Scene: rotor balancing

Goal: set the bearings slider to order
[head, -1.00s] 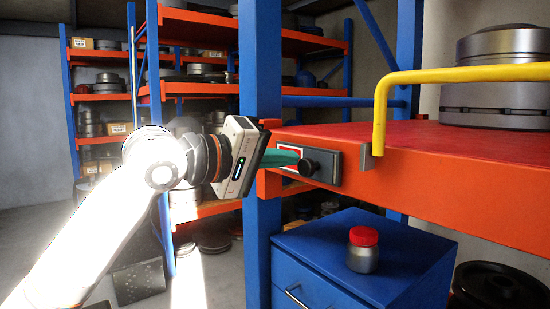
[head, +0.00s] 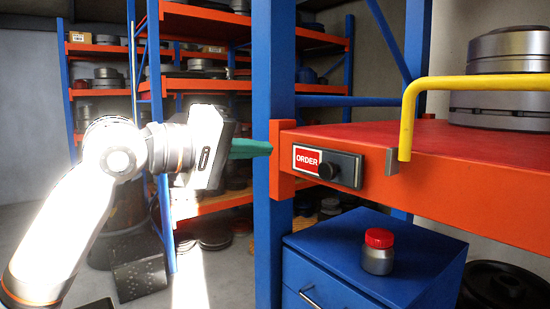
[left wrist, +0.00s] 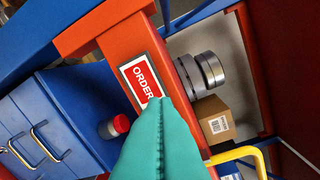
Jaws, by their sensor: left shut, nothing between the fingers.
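My left gripper (head: 268,148) has teal fingers, shut and empty. In the head view they are left of the slider, apart from the knob, with the tips by the orange bracket. In the left wrist view the teal fingers (left wrist: 160,125) overlap the lower part of the red ORDER label (left wrist: 141,82) and hide the knob. My right gripper is in neither view.
A yellow rail (head: 407,120) and a grey clip stand right of the slider. A blue post (head: 272,100) rises beside the bracket. Below, a blue cabinet (head: 430,250) carries a red-lidded jar (head: 378,252). A metal rotor (head: 508,80) sits on the shelf.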

